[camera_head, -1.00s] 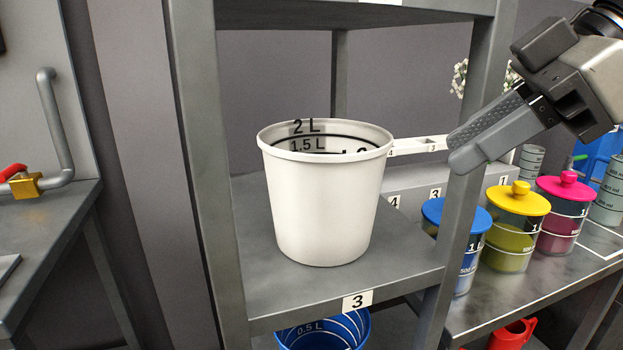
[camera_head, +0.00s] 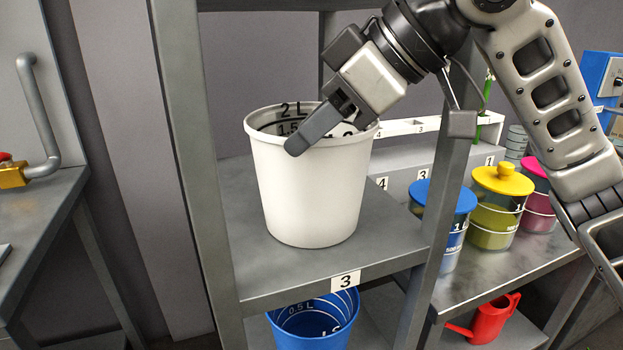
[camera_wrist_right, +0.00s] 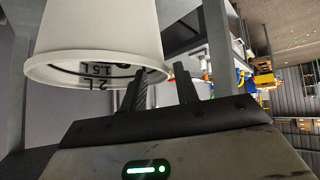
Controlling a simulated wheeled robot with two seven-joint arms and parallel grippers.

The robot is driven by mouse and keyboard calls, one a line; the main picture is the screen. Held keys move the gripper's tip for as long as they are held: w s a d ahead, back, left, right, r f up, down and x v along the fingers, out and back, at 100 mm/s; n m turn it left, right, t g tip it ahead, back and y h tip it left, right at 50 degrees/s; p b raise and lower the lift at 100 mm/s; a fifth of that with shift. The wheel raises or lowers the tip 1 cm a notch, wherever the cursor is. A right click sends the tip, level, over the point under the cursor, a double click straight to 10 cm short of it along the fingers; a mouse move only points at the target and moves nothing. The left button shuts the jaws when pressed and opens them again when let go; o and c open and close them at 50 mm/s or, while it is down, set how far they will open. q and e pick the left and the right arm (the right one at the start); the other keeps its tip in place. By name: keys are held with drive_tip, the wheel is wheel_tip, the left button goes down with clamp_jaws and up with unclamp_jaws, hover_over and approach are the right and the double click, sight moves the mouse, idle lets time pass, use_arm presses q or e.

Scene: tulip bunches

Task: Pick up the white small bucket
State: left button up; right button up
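The white small bucket (camera_head: 308,195) stands upright on the middle shelf (camera_head: 385,240), with black volume marks inside its rim. It shows upside down in the right wrist view (camera_wrist_right: 95,30). My right gripper (camera_head: 320,130) is at the bucket's right front rim. One grey finger hangs in front of the outer wall and the other is at the opening, partly hidden. In the right wrist view the fingers (camera_wrist_right: 161,76) are apart with the rim edge between or close to them; contact cannot be told. My left gripper is not in view.
Grey shelf posts (camera_head: 448,200) stand right and left of the bucket. A blue bucket (camera_head: 313,322) is on the shelf below. Blue-lidded (camera_head: 440,210), yellow-lidded (camera_head: 500,205) and pink-lidded jars stand right. A red watering can (camera_head: 490,320) is lower right. A white numbered rack (camera_head: 405,127) is behind.

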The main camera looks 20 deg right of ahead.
drive_tip(key=shift+x, duration=0.95)
clamp_jaws()
drive_tip(key=shift+r, duration=0.15)
